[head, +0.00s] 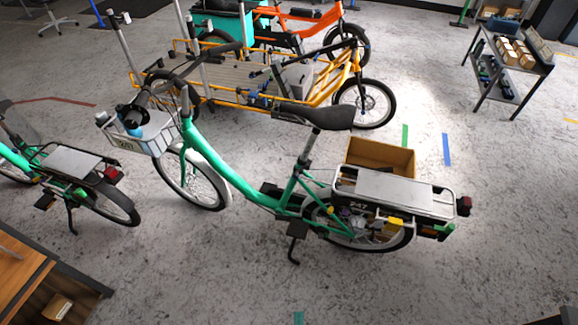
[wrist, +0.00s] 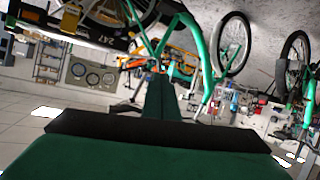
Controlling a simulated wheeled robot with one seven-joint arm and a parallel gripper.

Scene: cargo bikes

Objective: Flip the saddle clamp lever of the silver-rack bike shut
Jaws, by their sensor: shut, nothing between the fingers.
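The green bike with the silver rack (head: 390,190) marked 247 stands side-on in the middle of the head view. Its black saddle (head: 316,116) sits on a seatpost (head: 309,147). The clamp area (head: 303,164) is at the top of the green seat tube; the lever is too small to make out, so I cannot tell its position. My gripper (wrist: 158,78) shows in the wrist view, its fingers together and nothing between them. It is out of the head view. The wrist picture is upside down, with the rack's 247 side plate (wrist: 92,40) at upper left, apart from the fingers.
Another green bike (head: 75,170) stands at left. A yellow cargo bike (head: 240,80) and an orange one (head: 310,22) stand behind. An open cardboard box (head: 380,153) is beyond the rack. A wooden bench (head: 40,285) is at lower left. The front floor is clear.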

